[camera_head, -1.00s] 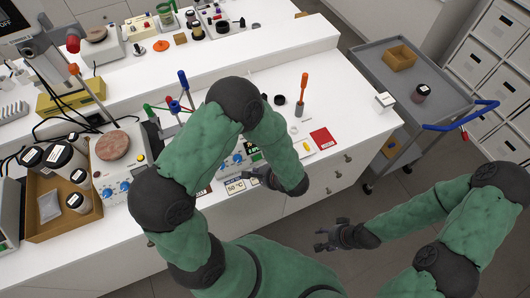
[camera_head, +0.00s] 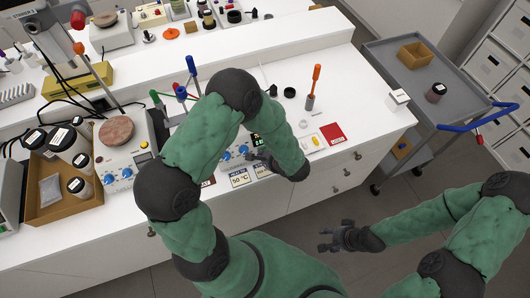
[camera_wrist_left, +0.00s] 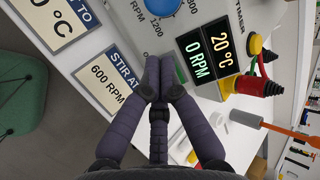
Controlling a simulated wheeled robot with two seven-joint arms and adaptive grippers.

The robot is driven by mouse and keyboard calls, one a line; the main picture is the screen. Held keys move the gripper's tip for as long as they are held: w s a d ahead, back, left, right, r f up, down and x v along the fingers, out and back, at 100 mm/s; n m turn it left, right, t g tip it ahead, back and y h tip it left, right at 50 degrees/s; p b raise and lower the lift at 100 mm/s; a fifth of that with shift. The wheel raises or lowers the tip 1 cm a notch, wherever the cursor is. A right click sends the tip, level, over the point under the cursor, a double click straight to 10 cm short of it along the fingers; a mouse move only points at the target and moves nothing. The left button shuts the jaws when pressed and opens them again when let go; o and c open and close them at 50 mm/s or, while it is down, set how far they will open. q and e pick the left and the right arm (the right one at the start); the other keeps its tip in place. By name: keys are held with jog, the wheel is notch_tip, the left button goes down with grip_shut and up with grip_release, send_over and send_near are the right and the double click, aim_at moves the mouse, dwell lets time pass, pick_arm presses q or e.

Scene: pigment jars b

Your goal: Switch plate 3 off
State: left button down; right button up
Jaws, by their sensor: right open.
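A stirring hotplate with blue knobs (camera_head: 241,151) stands on the bench, mostly hidden behind my left arm. I cannot read a plate number on it. Its display (camera_wrist_left: 208,58) reads 0 RPM and 20 °C in the left wrist view, with a blue knob (camera_wrist_left: 163,5) at the top. My left gripper (camera_head: 254,158) is at its front panel. In the left wrist view its fingers (camera_wrist_left: 158,64) are together and empty, over the panel. A green patch (camera_wrist_left: 181,74) shows just right of the fingertips; contact cannot be told. My right gripper (camera_head: 324,240) is open and empty, away from the bench.
Cards reading 50 °C (camera_head: 239,177) and STIR AT 600 RPM (camera_wrist_left: 108,88) lie in front. Another hotplate (camera_head: 122,176) with a round brown top stands left, beside a box of jars (camera_head: 35,217).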

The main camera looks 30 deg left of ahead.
pick_arm(q)
jog(key=shift+w+a+f, duration=0.15)
jog(key=shift+f, duration=0.05)
dwell(0.5)
jog(key=shift+w+a+f+b, duration=0.1)
jog(key=shift+a+f+b, duration=0.1)
jog(key=shift+b, duration=0.4)
jog(key=shift+w+f, duration=0.1)
jog(key=shift+s+a+p+v, duration=0.1)
jog(key=shift+s+p+v, duration=0.1)
jog(key=shift+v, duration=0.8)
jog(key=shift+s+a+p+v, duration=0.15)
jog(key=shift+v, duration=0.85)
jog(key=v, duration=1.2)
jog(key=shift+w+a, duration=0.1)
